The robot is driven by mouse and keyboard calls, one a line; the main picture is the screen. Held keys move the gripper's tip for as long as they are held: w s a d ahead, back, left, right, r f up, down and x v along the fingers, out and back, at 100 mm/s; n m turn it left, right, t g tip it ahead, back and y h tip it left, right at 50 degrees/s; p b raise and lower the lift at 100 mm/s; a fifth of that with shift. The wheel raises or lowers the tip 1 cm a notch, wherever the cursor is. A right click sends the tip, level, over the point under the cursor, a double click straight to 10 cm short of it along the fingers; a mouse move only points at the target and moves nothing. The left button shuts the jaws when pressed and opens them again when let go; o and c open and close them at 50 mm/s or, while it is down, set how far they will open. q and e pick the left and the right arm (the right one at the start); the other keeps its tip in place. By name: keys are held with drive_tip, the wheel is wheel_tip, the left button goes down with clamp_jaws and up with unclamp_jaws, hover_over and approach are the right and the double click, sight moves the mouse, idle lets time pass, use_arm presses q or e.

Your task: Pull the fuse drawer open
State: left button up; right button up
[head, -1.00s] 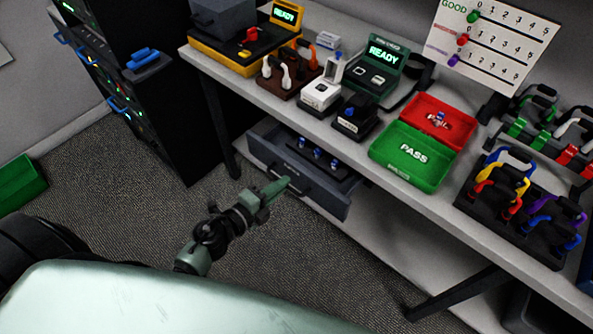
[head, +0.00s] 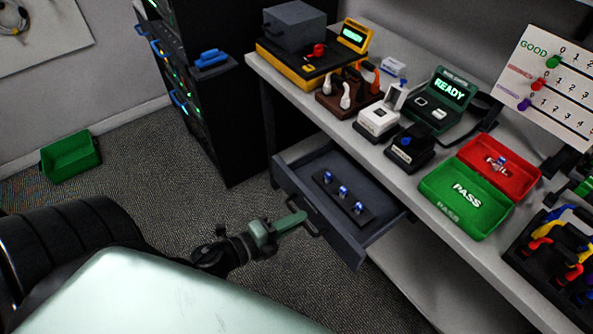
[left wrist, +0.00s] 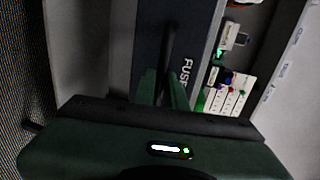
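The fuse drawer (head: 347,237) is a dark grey drawer under the bench, and it stands pulled out. Inside, several blue-topped fuses (head: 343,191) sit in a row on a black holder (head: 350,205). My left gripper (head: 300,217) is at the handle (head: 318,230) on the drawer front. In the left wrist view, the green fingers (left wrist: 163,88) lie on either side of the dark handle bar (left wrist: 168,48) and appear closed on it. The lettering "FUSE" (left wrist: 187,73) shows beside the handle on the drawer front. My right gripper is not in view.
The bench (head: 415,197) above carries testers, a red FAIL tray (head: 522,182) and a green PASS tray (head: 437,205). A black cabinet (head: 228,130) stands left of the drawer. A green bin (head: 70,157) is on the floor. Carpet in front of the drawer is clear.

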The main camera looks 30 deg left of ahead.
use_arm(q)
drive_tip(key=shift+o, duration=1.3)
drive_tip(key=b+v, duration=0.1)
drive_tip(key=v, duration=0.7)
drive_tip(key=shift+w+f, duration=0.1)
drive_tip(key=shift+f, duration=0.05)
